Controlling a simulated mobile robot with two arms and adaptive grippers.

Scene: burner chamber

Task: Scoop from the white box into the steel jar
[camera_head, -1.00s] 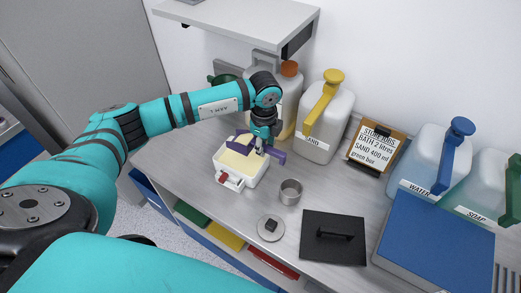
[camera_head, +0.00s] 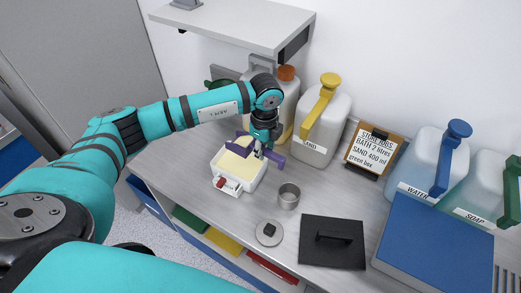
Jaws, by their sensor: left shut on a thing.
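The white box (camera_head: 229,188) stands open on the bench, filled with pale yellow material (camera_head: 236,164), with a red part on its front. My left gripper (camera_head: 262,150) is over the box's back right side, shut on a purple scoop (camera_head: 274,159). The scoop's purple parts show on both sides of the gripper, above the box. Whether the scoop touches the material or holds any is too small to tell. The steel jar (camera_head: 288,197) stands upright and open to the right of the box. My right gripper is out of view.
A round lid (camera_head: 269,232) lies in front of the jar, with a black plate (camera_head: 332,240) to its right. The sand jug (camera_head: 322,125) and a sign (camera_head: 374,149) stand behind. A shelf (camera_head: 235,22) overhangs the back; a blue block (camera_head: 437,243) is at right.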

